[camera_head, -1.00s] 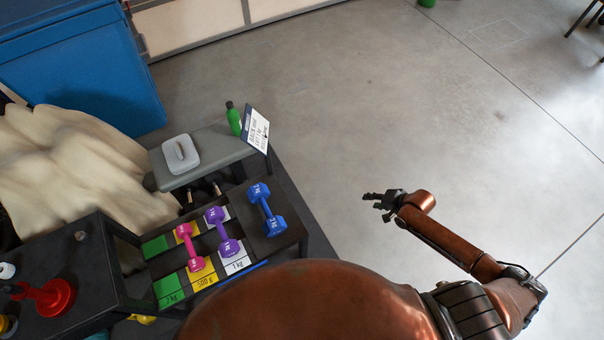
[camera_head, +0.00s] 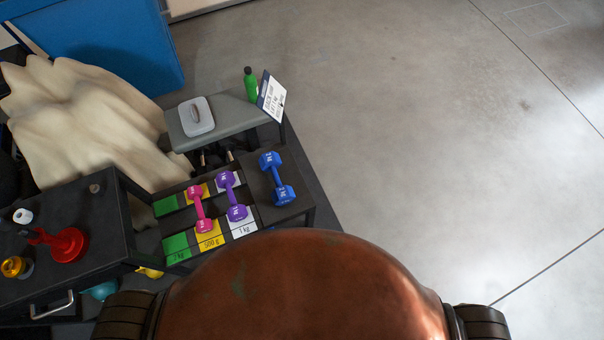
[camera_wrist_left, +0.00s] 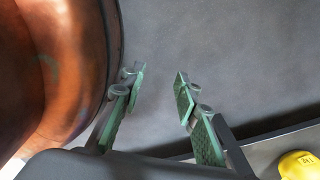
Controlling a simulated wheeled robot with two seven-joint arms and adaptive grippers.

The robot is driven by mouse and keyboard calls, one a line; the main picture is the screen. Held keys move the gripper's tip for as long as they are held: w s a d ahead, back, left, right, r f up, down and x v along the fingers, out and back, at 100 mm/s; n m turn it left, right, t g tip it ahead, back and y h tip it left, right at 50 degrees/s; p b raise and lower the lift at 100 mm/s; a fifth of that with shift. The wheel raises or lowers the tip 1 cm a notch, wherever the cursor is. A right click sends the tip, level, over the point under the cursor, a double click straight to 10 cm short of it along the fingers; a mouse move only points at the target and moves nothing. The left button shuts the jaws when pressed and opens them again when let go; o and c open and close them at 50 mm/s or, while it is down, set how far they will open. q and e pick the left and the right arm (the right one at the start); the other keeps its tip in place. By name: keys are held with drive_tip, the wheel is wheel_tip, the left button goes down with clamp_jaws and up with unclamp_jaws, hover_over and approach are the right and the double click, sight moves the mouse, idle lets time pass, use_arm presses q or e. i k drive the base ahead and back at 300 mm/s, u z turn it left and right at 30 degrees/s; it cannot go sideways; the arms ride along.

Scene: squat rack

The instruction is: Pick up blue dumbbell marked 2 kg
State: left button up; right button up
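The blue dumbbell (camera_head: 276,178) lies on the right end of the dark rack shelf in the head view, right of the purple dumbbell. The print on its heads is too small to read surely. My left gripper (camera_wrist_left: 160,92) shows in the left wrist view with its two green-padded fingers apart and nothing between them. It hangs over grey floor beside my own copper body. Neither gripper shows in the head view now.
A purple dumbbell (camera_head: 232,195) and a pink dumbbell (camera_head: 200,208) lie on the shelf. A grey bench (camera_head: 238,122) behind holds a green bottle (camera_head: 250,84) and a white sign (camera_head: 272,96). A yellow object (camera_wrist_left: 299,166) shows in the left wrist view. Floor at right is clear.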

sight(271, 161)
drive_tip(key=z, duration=1.65)
drive_tip(key=k, duration=0.95)
drive_tip(key=u, duration=1.85)
